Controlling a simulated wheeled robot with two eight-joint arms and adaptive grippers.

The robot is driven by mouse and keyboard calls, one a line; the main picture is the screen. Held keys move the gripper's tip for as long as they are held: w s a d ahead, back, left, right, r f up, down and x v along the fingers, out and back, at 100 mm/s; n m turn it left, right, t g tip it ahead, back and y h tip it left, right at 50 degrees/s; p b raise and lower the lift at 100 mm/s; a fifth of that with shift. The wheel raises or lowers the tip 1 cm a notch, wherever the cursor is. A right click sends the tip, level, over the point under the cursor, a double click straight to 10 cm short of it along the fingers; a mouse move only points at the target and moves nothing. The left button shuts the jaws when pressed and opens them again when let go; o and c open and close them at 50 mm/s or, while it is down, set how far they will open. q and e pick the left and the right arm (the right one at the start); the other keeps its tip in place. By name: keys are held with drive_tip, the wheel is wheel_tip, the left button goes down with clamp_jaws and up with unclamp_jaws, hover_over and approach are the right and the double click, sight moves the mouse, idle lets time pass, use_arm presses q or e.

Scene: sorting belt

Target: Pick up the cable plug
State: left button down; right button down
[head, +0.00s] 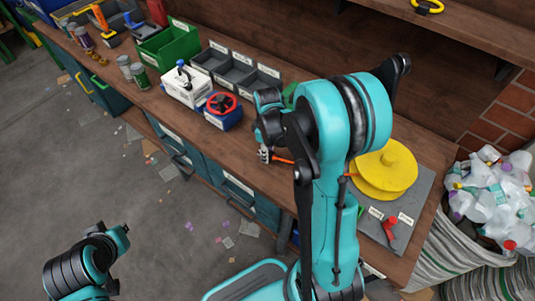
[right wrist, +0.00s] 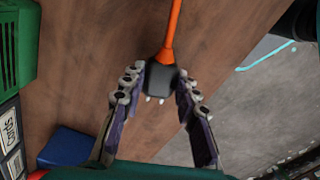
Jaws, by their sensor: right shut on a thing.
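The cable plug (right wrist: 162,79) is a dark block with pale prongs and an orange cable (right wrist: 173,28) leaving its far end. In the right wrist view it sits between the two fingertips of my right gripper (right wrist: 160,84), which is shut on it. In the head view my right gripper (head: 266,155) is low over the wooden bench, partly hidden by my arm. The orange cable also shows there (head: 283,161), running right toward the yellow reel (head: 384,170). The plug itself is hard to make out in the head view. Only part of my left arm shows at the lower left, not its gripper.
A blue box with a red handwheel (head: 221,103), a white box (head: 186,86), grey bins (head: 238,75) and a green crate (head: 168,46) stand left of the gripper. A grey board (head: 425,196) carries the reel and a red part (head: 389,227).

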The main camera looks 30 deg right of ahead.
drive_tip(key=s+d+r+p, duration=0.4)
drive_tip(key=s+d+r, duration=0.3)
drive_tip(key=s+r, duration=0.1)
drive_tip(key=shift+s+d+r, duration=0.2)
drive_tip(key=shift+s, duration=0.3)
drive_tip(key=shift+f, duration=0.1)
wheel_tip(320, 180, down, 2)
drive_tip(key=shift+b, duration=0.85)
drive_tip(key=m, duration=0.3)
